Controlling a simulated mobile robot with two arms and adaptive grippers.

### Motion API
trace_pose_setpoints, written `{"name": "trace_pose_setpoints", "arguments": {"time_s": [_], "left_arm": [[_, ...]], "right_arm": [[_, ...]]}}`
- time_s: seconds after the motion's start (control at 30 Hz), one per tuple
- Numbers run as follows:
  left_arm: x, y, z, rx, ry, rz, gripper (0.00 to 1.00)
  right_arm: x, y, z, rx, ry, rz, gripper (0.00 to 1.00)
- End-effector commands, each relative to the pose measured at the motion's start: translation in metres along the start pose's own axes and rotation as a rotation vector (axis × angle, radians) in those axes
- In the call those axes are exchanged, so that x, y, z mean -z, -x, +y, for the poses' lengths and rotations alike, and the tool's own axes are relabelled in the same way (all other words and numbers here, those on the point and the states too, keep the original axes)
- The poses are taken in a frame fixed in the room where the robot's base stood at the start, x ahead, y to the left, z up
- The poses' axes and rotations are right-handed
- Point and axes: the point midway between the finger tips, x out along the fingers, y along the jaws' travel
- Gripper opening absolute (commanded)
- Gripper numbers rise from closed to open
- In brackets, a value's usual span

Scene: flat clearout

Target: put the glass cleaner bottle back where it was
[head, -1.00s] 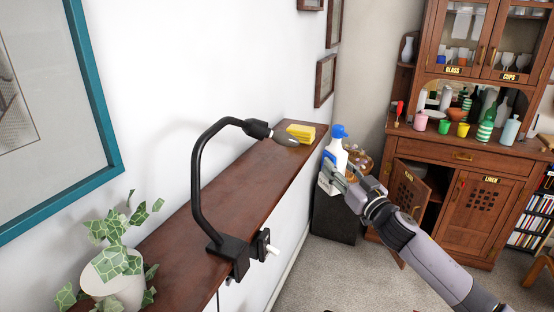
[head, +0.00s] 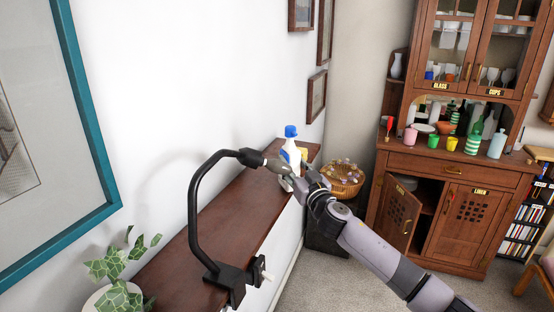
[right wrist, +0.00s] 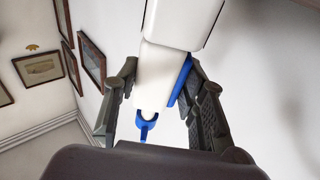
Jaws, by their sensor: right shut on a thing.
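The glass cleaner bottle (head: 290,153), white with a blue spray head, is at the far end of the brown wooden shelf (head: 232,211). Whether its base touches the shelf is hidden. My right gripper (head: 298,181) is shut on the bottle, reaching in from the right over the shelf's open edge. In the right wrist view the white bottle (right wrist: 160,75) sits between the two dark fingers, with its blue trigger showing. My left gripper is not in view.
A potted plant (head: 118,275) stands nearer. A wicker basket (head: 343,180) and a wooden cabinet (head: 455,168) stand beyond.

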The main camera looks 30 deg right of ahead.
Motion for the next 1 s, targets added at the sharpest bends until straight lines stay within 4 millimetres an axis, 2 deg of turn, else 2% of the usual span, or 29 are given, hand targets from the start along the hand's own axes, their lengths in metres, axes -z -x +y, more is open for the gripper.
{"name": "trace_pose_setpoints", "arguments": {"time_s": [0.17,0.4,0.87,0.9,1.0], "left_arm": [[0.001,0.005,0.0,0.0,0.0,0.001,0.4],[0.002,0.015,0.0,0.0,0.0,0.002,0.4],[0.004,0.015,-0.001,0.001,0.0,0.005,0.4],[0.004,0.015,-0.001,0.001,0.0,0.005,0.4],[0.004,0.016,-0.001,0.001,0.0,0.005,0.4]], "right_arm": [[0.0,-0.011,-0.011,0.001,-0.001,0.002,0.3],[-0.004,-0.037,-0.038,0.001,0.0,0.001,0.3],[-0.014,-0.033,-0.036,0.0,0.0,0.001,0.3],[-0.014,-0.033,-0.035,0.0,0.0,-0.001,0.4],[-0.014,-0.033,-0.036,0.0,0.0,-0.001,0.46]]}}
